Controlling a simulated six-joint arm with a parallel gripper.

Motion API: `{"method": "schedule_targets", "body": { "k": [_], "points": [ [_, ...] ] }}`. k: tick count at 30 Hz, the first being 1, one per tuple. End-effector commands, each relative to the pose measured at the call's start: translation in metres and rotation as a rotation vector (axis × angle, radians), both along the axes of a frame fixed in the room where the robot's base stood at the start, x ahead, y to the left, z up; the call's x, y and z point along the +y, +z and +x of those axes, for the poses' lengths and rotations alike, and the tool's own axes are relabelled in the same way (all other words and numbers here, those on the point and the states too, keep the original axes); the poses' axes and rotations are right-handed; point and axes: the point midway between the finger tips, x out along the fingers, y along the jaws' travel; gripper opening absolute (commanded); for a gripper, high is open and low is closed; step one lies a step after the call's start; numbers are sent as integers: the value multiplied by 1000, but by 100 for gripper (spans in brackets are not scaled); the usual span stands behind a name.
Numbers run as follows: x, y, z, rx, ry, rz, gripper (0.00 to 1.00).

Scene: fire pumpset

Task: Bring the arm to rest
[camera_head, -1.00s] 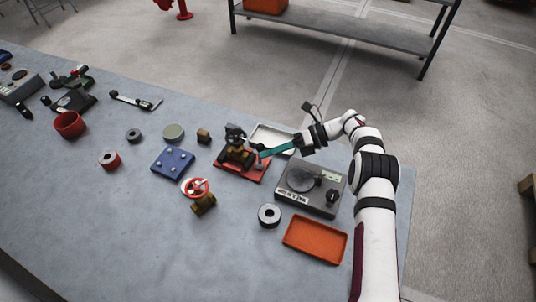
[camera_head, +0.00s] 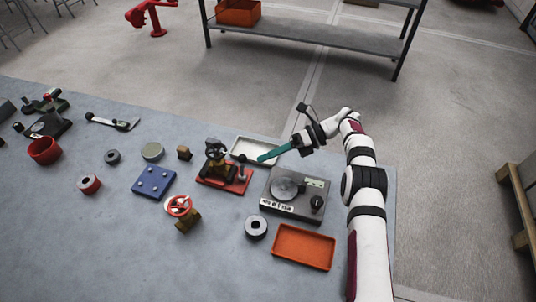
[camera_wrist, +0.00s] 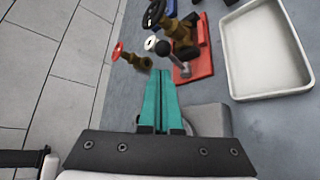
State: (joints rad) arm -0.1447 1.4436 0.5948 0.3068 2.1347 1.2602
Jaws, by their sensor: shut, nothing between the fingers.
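My gripper (camera_head: 268,156) has teal fingers and is held above the table by the white arm, near the front edge of the white tray. Its fingers also show in the wrist view (camera_wrist: 161,85), lying together with nothing between them. Below and left of it a brass valve (camera_head: 216,166) stands on a red base (camera_head: 238,187). In the wrist view the brass valve (camera_wrist: 181,38) is beyond the fingertips, apart from them. A grey device (camera_head: 296,194) with a round plate and a black knob lies right below my gripper.
The table (camera_head: 90,235) also holds a white tray (camera_head: 240,159), an orange tray (camera_head: 303,262), a blue block (camera_head: 153,182), a brass valve with a red handwheel (camera_head: 187,220), a grey ring (camera_head: 256,226) and a red cup (camera_head: 44,150). Space above the table around my arm looks clear.

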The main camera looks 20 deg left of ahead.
Motion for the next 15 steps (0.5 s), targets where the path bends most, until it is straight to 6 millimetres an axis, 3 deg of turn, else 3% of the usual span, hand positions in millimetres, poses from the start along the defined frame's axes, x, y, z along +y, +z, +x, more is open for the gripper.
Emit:
{"method": "schedule_targets", "body": {
  "k": [4, 11, 14, 15],
  "points": [
    [-16, 7, 10, -2, 0, 2, 0],
    [-22, 13, 13, -11, 3, -1, 0],
    [-32, 41, 17, -118, 35, -15, 0],
    [-39, 60, 16, -199, 63, -27, 0]
  ]
}}
